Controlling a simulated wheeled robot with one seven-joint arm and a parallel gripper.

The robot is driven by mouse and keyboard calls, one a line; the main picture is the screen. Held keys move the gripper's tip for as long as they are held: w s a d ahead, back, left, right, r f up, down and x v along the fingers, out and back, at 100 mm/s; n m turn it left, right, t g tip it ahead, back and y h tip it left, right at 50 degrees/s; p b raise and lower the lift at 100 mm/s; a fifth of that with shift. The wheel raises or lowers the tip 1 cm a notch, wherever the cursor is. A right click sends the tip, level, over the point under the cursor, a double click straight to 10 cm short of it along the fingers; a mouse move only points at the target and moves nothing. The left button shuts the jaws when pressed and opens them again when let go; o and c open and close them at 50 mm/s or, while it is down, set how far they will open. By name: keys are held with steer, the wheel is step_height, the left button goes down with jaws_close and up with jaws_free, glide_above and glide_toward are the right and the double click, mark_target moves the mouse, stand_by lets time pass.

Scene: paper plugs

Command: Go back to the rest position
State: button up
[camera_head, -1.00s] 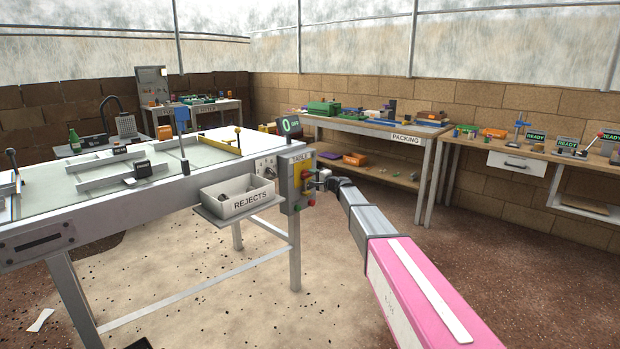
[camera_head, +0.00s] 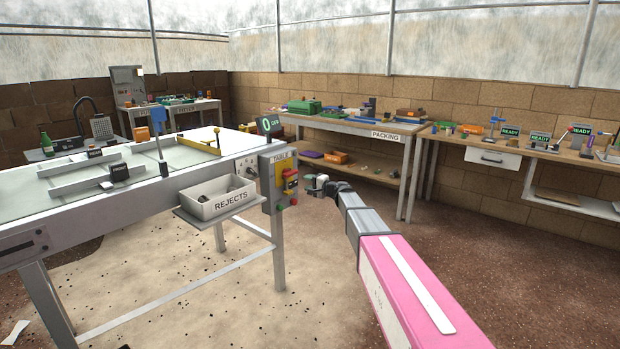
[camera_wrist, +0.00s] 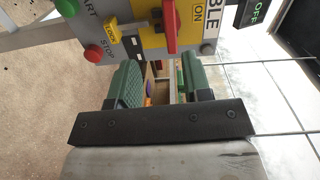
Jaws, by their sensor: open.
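My gripper (camera_head: 318,186) is at the end of my outstretched pink and grey arm, just right of the table's control box (camera_head: 279,180). In the wrist view my gripper (camera_wrist: 160,82) shows two green-padded fingers held apart, with nothing between them. The control box, in the wrist view (camera_wrist: 130,20), has a red switch handle (camera_wrist: 170,25), a green START button, a red STOP button (camera_wrist: 93,53) and a yellow LOCK tab (camera_wrist: 111,34). The fingertips are close to the box; whether they touch it cannot be told.
The inspection table (camera_head: 110,215) stands left, with a REJECTS bin (camera_head: 217,197) on its side shelf. The packing bench (camera_head: 345,126) and another bench (camera_head: 520,150) with READY signs line the back wall. The floor (camera_head: 480,260) at right is open.

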steer(key=s+d+f+n+g+h, duration=0.25)
steer(key=s+f, duration=0.35)
steer(key=s, duration=0.3)
steer(key=s+d+f+n+g+h, duration=0.1)
steer(key=s+d+f+g+h, duration=0.15)
steer(key=s+f, duration=0.45)
steer(key=s+d+f+n+g+h, duration=0.2)
steer(key=s+d+f, duration=0.2)
steer(key=s, duration=0.7)
steer(key=s+d+f+g+h, duration=0.1)
steer(key=s+d+f+h, duration=0.1)
steer(key=s+d, duration=0.4)
steer(key=s+d+f+n+g+h, duration=0.1)
steer(key=s+d+h, duration=0.4)
steer(key=s, duration=0.6)
step_height(320, 180, down, 2)
steer(key=shift+s+d+f+g, duration=0.1)
steer(key=shift+s+d+g, duration=0.4)
steer(key=shift+g, duration=0.3)
